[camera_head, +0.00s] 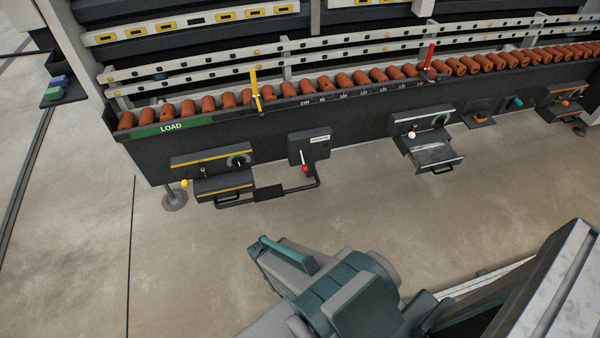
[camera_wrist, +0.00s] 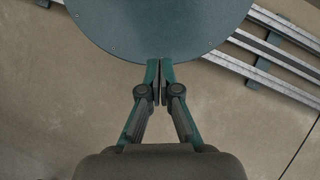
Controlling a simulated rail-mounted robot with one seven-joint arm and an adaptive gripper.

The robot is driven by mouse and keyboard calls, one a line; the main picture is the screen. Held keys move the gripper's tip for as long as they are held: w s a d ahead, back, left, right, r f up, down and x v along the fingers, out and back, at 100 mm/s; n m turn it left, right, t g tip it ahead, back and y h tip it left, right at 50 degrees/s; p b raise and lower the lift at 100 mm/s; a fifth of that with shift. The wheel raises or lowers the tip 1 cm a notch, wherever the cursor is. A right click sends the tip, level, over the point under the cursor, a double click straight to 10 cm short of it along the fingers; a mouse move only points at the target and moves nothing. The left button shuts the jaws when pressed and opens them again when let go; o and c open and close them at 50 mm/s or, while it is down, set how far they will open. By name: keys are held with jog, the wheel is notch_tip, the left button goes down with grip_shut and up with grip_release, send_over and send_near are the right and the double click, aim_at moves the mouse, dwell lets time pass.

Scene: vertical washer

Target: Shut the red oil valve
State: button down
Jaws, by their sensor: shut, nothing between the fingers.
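A small lever with a red ball end (camera_head: 304,168) hangs below a dark valve box (camera_head: 310,146) on the front of the washer, with a dark pipe beneath it. A taller red lever (camera_head: 429,56) stands upright on the conveyor rail to the right. No label shows which one is the oil valve. Neither red lever is in the wrist view. In the head view my arm is in the foreground, well apart from the washer.
A yellow lever (camera_head: 256,90) stands on the rail at left. A yellow-knobbed drawer unit (camera_head: 222,185) and an open drawer (camera_head: 436,154) stick out from the washer front. Orange rollers (camera_head: 325,83) line the conveyor. The floor (camera_head: 190,265) before the washer is clear.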

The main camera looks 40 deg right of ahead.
jog(key=w+d+f+t+h+b, duration=0.2)
jog(key=w+d+f+b, duration=0.2)
jog(key=w+f+b, duration=0.65)
jog(key=w+d+f+n+t+h+b, duration=0.2)
jog(key=w+d+f+h+b, duration=0.15)
jog(key=w+d+b, duration=0.85)
jog(key=w+d+r+n+t+h+b, duration=0.1)
jog(key=w+d+r+h+b, duration=0.2)
jog(key=w, duration=0.4)
jog(key=w+d+r+h+b, duration=0.1)
jog(key=w+d+r+h, duration=0.1)
jog(key=w+d, duration=0.4)
jog(key=w+d+r+n+t+h, duration=0.1)
jog(key=w+d+r+n+h, duration=0.1)
jog(key=w+r+h, duration=0.3)
notch_tip(320, 180, up, 5)
jog(key=shift+w+d+f+n, duration=0.15)
jog(key=shift+w+d+n, duration=0.15)
jog(key=shift+d, duration=0.55)
jog(key=shift+f, duration=0.1)
